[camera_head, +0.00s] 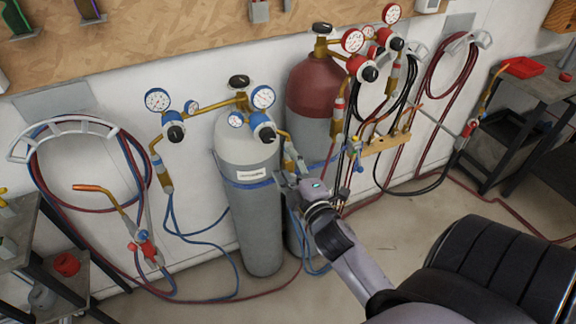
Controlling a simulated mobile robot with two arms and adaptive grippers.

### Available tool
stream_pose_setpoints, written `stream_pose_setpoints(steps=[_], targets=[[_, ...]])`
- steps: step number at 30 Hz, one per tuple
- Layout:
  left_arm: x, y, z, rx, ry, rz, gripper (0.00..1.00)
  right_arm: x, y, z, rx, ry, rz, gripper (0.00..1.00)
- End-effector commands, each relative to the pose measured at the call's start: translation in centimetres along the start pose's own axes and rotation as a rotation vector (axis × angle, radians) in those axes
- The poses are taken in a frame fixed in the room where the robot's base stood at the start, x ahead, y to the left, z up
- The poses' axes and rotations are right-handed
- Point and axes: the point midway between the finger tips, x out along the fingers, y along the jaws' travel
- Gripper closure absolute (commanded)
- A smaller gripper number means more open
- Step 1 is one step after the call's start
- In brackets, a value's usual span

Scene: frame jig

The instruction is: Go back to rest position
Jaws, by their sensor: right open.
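My right arm comes in from the lower right. Its gripper (290,174) is open at the right side of the grey gas cylinder (250,215), near the blue strap and below the regulator. I see nothing held in it. I cannot tell whether the fingers touch the cylinder, the hoses or the valve parts beside them. My left gripper is not in view.
A red-topped cylinder (312,90) stands behind the gripper. Gauges, a brass manifold (388,143) and loose hoses crowd the area. A coiled hose rack (65,127) hangs at left. A dark shelf (530,85) stands at right. Floor shows in front.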

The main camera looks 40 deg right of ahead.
Motion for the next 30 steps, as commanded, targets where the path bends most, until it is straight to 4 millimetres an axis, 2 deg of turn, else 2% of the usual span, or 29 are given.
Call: stream_pose_setpoints(steps=[10,12,14,17,20,21,23,24,26,30], targets=[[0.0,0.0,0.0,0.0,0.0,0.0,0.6,0.0,-0.1,0.0,0.001,-0.001,-0.002,0.45],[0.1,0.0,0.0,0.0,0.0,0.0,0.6,0.1,-0.9,0.2,0.009,-0.004,-0.015,0.45],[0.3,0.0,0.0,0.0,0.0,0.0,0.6,0.2,-2.5,0.6,0.028,-0.011,-0.044,0.45],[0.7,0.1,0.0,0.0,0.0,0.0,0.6,0.1,-7.6,1.7,0.086,-0.035,-0.132,0.45],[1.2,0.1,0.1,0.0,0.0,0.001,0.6,-0.6,-14.8,3.3,0.172,-0.077,-0.258,0.45],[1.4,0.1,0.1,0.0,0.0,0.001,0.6,-1.2,-17.9,3.9,0.206,-0.098,-0.311,0.45],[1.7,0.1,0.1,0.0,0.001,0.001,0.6,-2.4,-22.2,4.8,0.259,-0.132,-0.388,0.45],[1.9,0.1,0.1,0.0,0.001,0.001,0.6,-3.3,-25.1,5.4,0.293,-0.158,-0.438,0.45],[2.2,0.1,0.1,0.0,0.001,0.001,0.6,-5.1,-29.3,6.2,0.342,-0.2,-0.513,0.45],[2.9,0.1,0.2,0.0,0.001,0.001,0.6,-10.3,-38.5,8.4,0.445,-0.316,-0.68,0.45]])
